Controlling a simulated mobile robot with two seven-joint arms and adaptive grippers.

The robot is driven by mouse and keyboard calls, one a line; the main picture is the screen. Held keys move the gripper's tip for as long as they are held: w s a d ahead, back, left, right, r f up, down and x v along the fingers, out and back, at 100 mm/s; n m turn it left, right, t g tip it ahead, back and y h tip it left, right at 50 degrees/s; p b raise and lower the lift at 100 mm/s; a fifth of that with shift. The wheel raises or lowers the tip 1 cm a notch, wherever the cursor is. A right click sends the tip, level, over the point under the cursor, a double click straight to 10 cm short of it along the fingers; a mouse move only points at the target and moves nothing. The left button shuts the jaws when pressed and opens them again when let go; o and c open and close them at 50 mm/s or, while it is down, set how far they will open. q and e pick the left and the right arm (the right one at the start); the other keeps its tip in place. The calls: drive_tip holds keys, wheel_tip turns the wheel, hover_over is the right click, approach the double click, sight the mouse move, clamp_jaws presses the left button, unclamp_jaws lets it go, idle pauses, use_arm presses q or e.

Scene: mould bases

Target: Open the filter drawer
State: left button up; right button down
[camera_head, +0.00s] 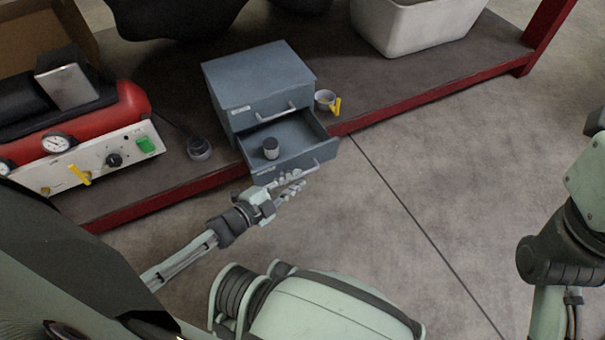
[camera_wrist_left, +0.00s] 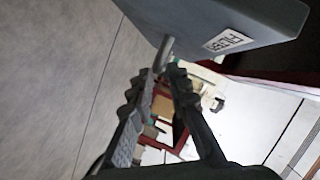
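A blue-grey cabinet (camera_head: 258,75) stands on the red-edged shelf. Its lower drawer (camera_head: 308,139) is pulled out, with a small dark cylinder (camera_head: 271,148) standing inside. The upper drawer is closed. My left gripper (camera_head: 296,180) is at the front of the lower drawer, at its handle (camera_head: 312,168). In the left wrist view, the drawer front (camera_wrist_left: 225,22) carries a label that reads FILTER, upside down. The fingertips (camera_wrist_left: 163,68) close around the drawer handle (camera_wrist_left: 165,48), though part of it is hidden between them. My right gripper is out of view.
A red machine (camera_head: 118,105) with a gauge and knobs stands left of the cabinet. A small cup (camera_head: 325,99) with a yellow piece is at its right, and a white bin (camera_head: 415,25) is behind. The floor in front of the shelf is clear.

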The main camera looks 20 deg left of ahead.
use_arm(q)
drive_tip(key=v, duration=0.8)
